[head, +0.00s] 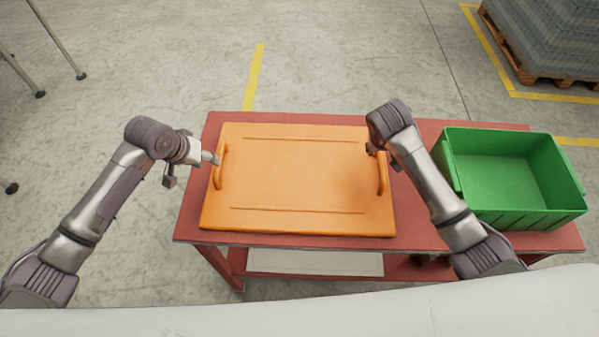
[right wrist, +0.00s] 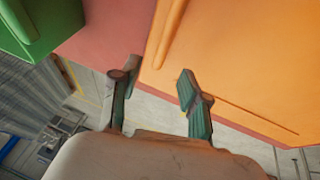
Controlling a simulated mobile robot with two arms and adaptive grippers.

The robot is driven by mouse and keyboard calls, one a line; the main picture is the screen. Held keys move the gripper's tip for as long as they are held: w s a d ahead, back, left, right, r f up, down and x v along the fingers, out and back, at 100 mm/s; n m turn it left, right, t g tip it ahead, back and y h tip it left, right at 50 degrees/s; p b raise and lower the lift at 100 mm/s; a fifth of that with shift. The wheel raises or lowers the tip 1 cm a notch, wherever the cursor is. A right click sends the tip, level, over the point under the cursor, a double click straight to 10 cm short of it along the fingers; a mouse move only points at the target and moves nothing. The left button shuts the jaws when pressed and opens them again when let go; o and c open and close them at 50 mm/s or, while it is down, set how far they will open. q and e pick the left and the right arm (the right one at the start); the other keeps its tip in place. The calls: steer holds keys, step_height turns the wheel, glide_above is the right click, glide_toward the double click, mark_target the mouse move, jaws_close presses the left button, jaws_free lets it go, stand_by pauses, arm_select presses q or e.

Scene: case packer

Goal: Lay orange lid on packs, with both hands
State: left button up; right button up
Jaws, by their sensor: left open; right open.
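The orange lid (head: 300,180) lies flat over the red table, with one raised handle (head: 219,167) on its left side and another (head: 383,178) on its right. No packs show; whatever is under the lid is hidden. My left gripper (head: 213,158) is open at the left handle, near its far end; I cannot tell whether it touches. My right gripper (head: 371,150) is open by the far end of the right handle, mostly hidden by its own wrist. In the right wrist view its spread, empty fingers (right wrist: 159,98) stand near the lid (right wrist: 240,60).
An empty green bin (head: 448,163) stands on the right of the red table (head: 420,222), beside my right arm; it also shows in the right wrist view (right wrist: 45,20). A loaded pallet (head: 555,80) stands on the floor at the far right. A pale sheet (head: 315,262) lies on the lower shelf.

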mark_target(380, 154)
arm_select(q)
steer(key=x, duration=0.7)
steer(key=shift+w+d+f, duration=0.15)
steer(key=shift+w+f, duration=0.05)
steer(key=shift+f, duration=0.1)
arm_select(e)
steer(key=x, duration=0.7)
steer(key=shift+w+f, duration=0.15)
steer(key=shift+f, duration=0.2)
arm_select(q)
jaws_close()
arm_select(e)
jaws_close()
arm_select(q)
steer(key=shift+r, duration=0.1)
arm_select(e)
steer(key=shift+r, duration=0.1)
